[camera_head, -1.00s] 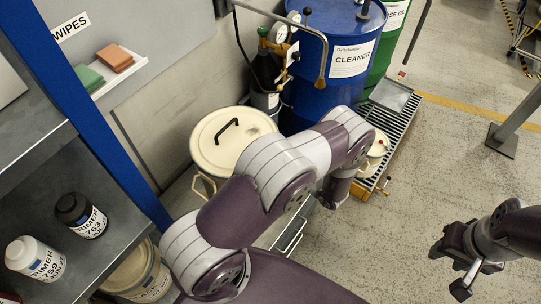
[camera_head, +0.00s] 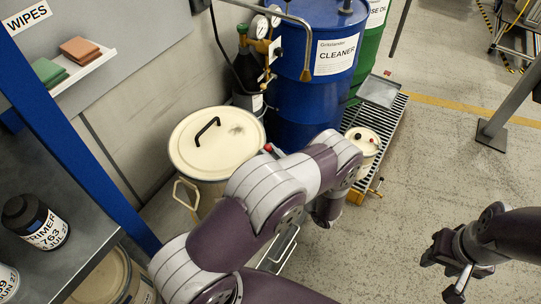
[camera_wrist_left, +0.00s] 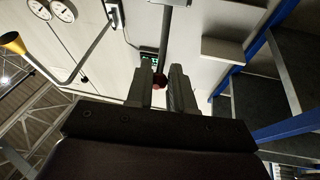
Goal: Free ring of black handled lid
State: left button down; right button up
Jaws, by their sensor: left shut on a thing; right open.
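The cream lid (camera_head: 218,152) with a black handle (camera_head: 207,130) lies on a cream drum, left of centre in the head view. Its ring (camera_head: 190,177) runs around the rim, and my left arm covers part of the drum's right side. A red knob (camera_head: 268,148) shows by the lid's right edge. My left gripper (camera_wrist_left: 160,88) is hidden behind my arm in the head view. In the left wrist view its fingers are closed around a small red-ended piece, apparently the ring's lever. My right gripper (camera_head: 443,275) is open and empty over the floor at the right.
The blue cleaner drum (camera_head: 326,70) and a gas bottle with gauges stand behind the lid. A shelf rack (camera_head: 85,190) borders the left.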

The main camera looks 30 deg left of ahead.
pick_arm(q)
jog(key=c, duration=1)
grip_release()
jog(key=b+v, duration=0.3)
jog(key=v, duration=0.9)
jog(key=shift+s+d+f, duration=0.1)
jog(key=shift+d, duration=0.25)
